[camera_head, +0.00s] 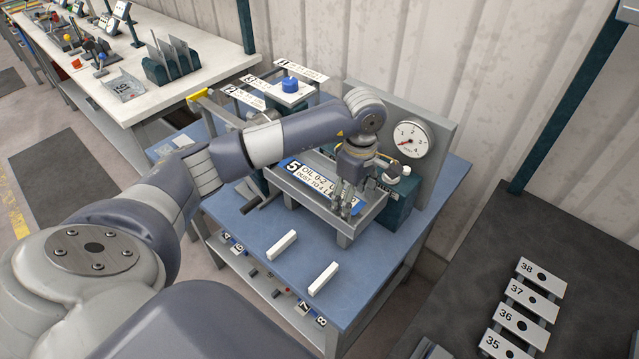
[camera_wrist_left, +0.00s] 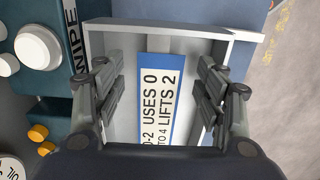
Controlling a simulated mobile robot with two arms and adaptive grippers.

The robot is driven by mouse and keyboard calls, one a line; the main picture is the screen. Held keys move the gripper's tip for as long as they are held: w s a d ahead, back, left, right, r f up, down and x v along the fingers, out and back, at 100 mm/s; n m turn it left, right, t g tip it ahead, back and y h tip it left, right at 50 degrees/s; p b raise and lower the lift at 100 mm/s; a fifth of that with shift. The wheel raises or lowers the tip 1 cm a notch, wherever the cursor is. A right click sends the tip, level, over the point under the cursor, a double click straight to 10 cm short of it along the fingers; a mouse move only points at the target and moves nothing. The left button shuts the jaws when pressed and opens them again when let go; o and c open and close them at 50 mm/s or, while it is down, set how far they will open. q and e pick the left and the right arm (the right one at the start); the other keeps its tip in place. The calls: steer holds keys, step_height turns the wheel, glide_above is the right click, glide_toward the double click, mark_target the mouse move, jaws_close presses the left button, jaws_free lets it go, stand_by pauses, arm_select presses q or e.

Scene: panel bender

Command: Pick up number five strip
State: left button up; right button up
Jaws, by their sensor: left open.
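The number five strip (camera_head: 308,181) is a blue and white plate marked 5 with "OIL 0-2" text. It lies in a shallow grey tray (camera_head: 285,187) on the machine, its right part hidden behind my left gripper. My left gripper (camera_head: 344,204) points down over the right end of the tray. In the left wrist view its open fingers (camera_wrist_left: 158,82) stand on either side of the strip (camera_wrist_left: 157,110), with a gap to it on both sides. The strip's far end, reading "USES 0" and "LIFTS 2", shows between them. My right gripper is not in view.
A pressure gauge (camera_head: 409,140) and upright panel stand behind the tray. Several white numbered strips and a blue knob (camera_head: 290,84) are at the back left. Two white bars (camera_head: 323,279) lie on the blue bench (camera_head: 262,238). Numbered plates (camera_head: 520,320) lie at the lower right.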

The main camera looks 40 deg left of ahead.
arm_select(q)
steer(key=shift+c, duration=0.6)
steer(key=c, duration=1)
steer(key=shift+o, duration=0.2)
